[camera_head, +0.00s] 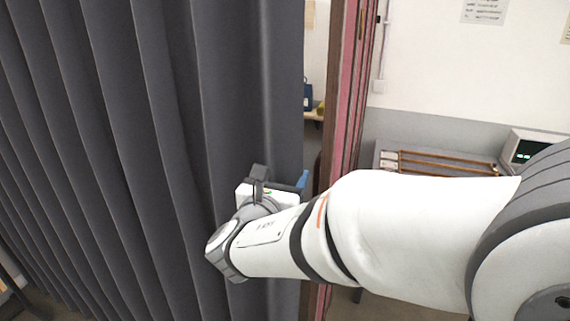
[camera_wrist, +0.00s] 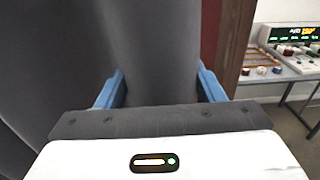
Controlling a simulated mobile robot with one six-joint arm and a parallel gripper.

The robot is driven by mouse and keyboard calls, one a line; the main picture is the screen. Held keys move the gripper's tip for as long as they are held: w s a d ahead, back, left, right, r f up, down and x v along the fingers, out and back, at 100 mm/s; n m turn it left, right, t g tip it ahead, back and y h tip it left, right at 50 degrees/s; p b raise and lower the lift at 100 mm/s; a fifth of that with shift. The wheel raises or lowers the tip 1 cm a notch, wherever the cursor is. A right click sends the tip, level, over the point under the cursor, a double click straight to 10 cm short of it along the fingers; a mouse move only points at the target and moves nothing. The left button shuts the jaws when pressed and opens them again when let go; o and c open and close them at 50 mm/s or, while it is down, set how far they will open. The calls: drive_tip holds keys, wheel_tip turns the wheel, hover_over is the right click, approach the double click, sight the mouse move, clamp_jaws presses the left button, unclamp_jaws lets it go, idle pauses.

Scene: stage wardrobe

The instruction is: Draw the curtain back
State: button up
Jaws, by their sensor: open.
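The dark grey pleated curtain (camera_head: 130,130) hangs across the left half of the head view. Its right edge stops short of a brown and pink post, leaving a narrow gap. My gripper (camera_head: 283,180) is at the curtain's right edge, at about mid-height in the picture. In the wrist view the curtain (camera_wrist: 150,45) fills the left and middle. The two blue fingers of my gripper (camera_wrist: 162,88) stand wide apart with the curtain's edge part between them. I cannot tell whether either finger touches the cloth.
The post (camera_head: 345,110) stands just right of the curtain and close to my arm. Behind it are a table with a wooden rack (camera_head: 440,160) and a device with a lit display (camera_head: 530,150). Through the gap a blue bag (camera_head: 307,95) shows on a shelf.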

drive_tip(key=shift+x, duration=1.25)
drive_tip(key=shift+c, duration=0.4)
clamp_jaws()
